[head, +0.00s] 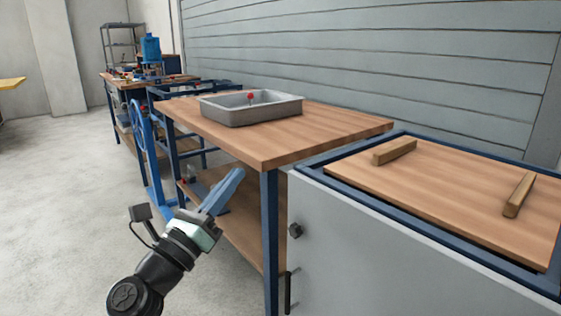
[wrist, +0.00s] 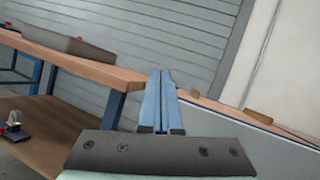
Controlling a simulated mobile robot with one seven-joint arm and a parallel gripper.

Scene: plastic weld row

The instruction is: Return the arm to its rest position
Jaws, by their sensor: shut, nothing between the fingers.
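My gripper (head: 224,190) is in front of the wooden workbench (head: 270,160), below the level of its top. Its two blue fingers are closed together with nothing between them. In the wrist view my gripper (wrist: 161,74) points toward the bench corner and the grey slatted wall, fingers side by side. My arm comes up from the bottom of the head view, tilted to the upper right. The fingers overlap the bench's lower shelf (head: 240,228) in the picture; I cannot tell how far apart they are.
A grey metal tray (head: 240,116) with a red-topped item (head: 250,96) sits on the workbench. A grey cabinet (head: 370,265) with a wooden top and two wooden bars (head: 395,151) stands at the right. Another cluttered bench is behind. The concrete floor (head: 55,210) at left is clear.

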